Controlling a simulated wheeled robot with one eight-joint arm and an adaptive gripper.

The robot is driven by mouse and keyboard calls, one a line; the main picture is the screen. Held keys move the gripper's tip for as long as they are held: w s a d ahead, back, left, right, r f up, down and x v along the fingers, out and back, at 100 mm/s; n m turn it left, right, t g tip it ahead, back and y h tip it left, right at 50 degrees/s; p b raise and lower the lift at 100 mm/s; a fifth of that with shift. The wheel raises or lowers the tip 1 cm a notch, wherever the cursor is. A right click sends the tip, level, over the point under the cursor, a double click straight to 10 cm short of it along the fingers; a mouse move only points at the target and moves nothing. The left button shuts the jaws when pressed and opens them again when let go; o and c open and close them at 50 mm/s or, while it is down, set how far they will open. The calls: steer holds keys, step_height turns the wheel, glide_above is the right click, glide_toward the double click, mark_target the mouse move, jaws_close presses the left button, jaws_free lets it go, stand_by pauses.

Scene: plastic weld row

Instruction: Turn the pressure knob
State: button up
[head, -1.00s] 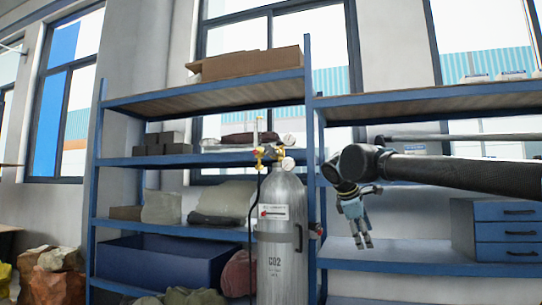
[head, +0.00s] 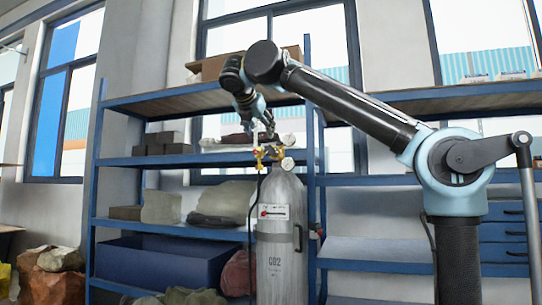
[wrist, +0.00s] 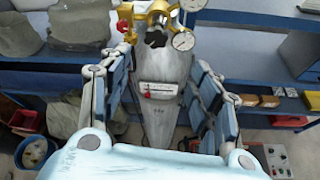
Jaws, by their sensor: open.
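A brass regulator (head: 262,155) sits on top of a grey CO2 cylinder (head: 281,235) in the head view. The regulator also shows at the top of the wrist view (wrist: 150,16), with a round gauge (wrist: 183,40) and small red parts (wrist: 122,26) beside it. I cannot tell for sure which part is the pressure knob. My gripper (head: 262,130) points down just above the regulator in the head view. In the wrist view my gripper (wrist: 160,62) is open and empty, its two fingers spread left and right, with the cylinder's shoulder beyond them.
Blue shelves (head: 190,160) stand behind the cylinder, with boxes and sacks on them. A blue bin (head: 165,262) is at the lower left. A blue drawer unit (head: 505,232) is at the right, partly behind my arm. In the wrist view a grey box (wrist: 270,158) is at the lower right.

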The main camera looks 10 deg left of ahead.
mark_target(269, 149)
steer(key=x, duration=1.6)
steer(key=shift+w+a+r, duration=0.15)
steer(key=shift+w+a, duration=0.15)
steer(key=shift+w, duration=0.2)
steer(key=shift+c, duration=0.4)
steer(key=c, duration=1)
